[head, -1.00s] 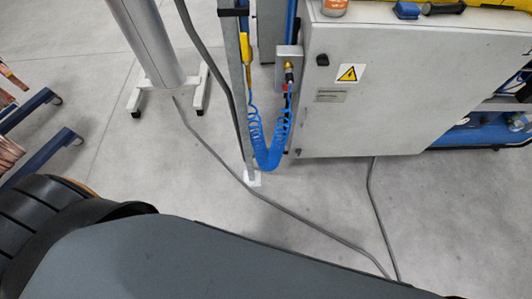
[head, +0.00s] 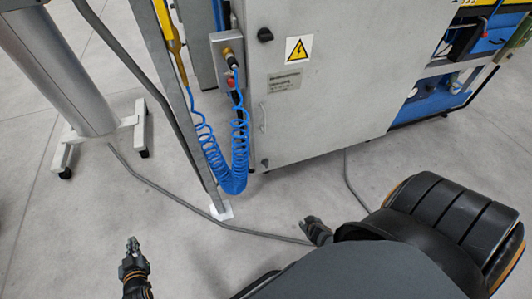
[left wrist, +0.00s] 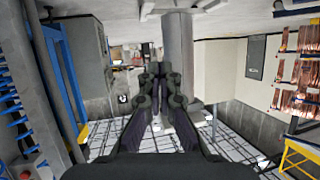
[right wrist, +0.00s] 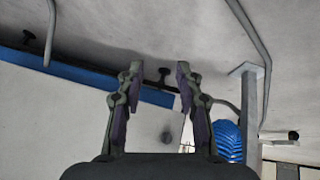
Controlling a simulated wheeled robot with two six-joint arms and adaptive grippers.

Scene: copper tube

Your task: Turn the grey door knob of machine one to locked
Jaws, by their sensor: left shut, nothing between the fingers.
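The knob (head: 265,35) on the door of the light-grey machine cabinet (head: 330,110) looks dark grey to black in the head view. Which way it points is too small to tell. My left gripper (head: 132,245) is low over the floor, left of the cabinet, shut and empty. Its closed fingers (left wrist: 160,70) point at open room in the left wrist view. My right gripper (right wrist: 157,70) is open and empty, apart from the cabinet; part of it (head: 316,230) shows in the head view.
A blue coiled hose (head: 225,165) hangs beside a grey post (head: 175,90) left of the cabinet. A grey column (head: 60,75) on a white wheeled base stands further left. A cable (head: 180,203) runs across the floor. Copper coils (left wrist: 288,85) show in the left wrist view.

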